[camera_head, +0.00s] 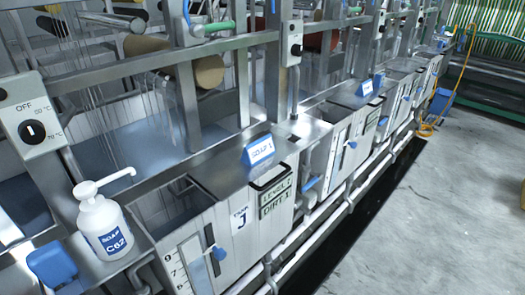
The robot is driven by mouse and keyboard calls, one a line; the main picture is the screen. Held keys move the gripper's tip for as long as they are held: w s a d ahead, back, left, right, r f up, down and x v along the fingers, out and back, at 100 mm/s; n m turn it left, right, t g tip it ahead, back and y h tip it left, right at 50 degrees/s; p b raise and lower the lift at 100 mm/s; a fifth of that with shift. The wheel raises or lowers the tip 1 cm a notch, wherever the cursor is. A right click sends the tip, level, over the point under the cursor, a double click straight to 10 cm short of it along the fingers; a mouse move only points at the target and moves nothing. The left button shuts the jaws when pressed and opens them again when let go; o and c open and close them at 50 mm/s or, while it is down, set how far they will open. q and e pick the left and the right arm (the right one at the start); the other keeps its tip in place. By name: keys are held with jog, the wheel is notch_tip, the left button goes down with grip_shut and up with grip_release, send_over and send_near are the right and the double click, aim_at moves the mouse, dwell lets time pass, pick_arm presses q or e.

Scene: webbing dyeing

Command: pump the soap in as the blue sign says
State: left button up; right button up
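A white pump bottle (104,226) with a blue label reading SOAP and what looks like C62 stands upright on the metal ledge at the lower left. Its nozzle (122,174) points right, toward the open tank (203,194) marked J. A blue sign (259,151), which seems to read SOAP 1, stands on the tank's top right of the opening. A dark plate (275,196) on the tank front shows LEVEL and DIRT 1; the level figure is unclear. Neither of my grippers is in view.
A blue object (51,266) sits left of the bottle. More tanks run to the upper right, one with another blue sign (367,88). The concrete floor (440,220) at right is clear beyond a dark trench.

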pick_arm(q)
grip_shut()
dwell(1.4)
